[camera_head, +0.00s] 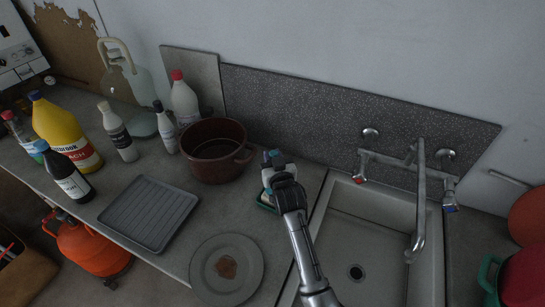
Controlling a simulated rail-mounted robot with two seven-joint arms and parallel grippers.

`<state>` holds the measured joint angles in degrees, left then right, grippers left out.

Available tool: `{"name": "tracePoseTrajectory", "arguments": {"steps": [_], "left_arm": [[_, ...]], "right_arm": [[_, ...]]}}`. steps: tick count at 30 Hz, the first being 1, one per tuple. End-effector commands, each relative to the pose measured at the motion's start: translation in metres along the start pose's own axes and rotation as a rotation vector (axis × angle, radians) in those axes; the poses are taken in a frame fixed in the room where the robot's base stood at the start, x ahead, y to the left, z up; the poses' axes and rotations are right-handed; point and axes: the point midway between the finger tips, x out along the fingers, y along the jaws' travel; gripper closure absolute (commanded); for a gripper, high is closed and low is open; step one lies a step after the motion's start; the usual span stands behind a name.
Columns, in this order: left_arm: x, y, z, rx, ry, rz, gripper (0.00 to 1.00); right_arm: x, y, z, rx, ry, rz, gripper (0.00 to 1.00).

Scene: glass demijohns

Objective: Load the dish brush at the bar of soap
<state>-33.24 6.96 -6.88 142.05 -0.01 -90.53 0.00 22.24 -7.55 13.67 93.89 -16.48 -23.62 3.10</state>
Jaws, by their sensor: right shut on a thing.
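My right gripper (275,173) is at the counter just left of the sink, and its arm reaches up from the bottom of the view. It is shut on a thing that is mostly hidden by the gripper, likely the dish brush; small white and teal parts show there. A green edge (266,206) shows under the gripper, perhaps a dish for the soap. The bar of soap cannot be made out clearly. Whether the held thing touches anything is hidden. My left gripper is not in view.
A dark red pot (213,165) stands close left of the gripper. The sink (365,245) with its tap (420,200) lies right. A grey plate (225,278) and a ridged tray (148,212) lie in front. Bottles and a glass demijohn (140,95) crowd the left.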

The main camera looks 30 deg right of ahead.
Motion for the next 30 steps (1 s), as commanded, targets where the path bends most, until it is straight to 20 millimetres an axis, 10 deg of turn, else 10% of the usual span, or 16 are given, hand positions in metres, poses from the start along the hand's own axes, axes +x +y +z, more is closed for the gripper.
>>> {"name": "tracePoseTrajectory", "arguments": {"steps": [30], "left_arm": [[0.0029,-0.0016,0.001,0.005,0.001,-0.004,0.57]], "right_arm": [[0.0,0.0,0.0062,0.0,0.001,0.0,0.99]]}}
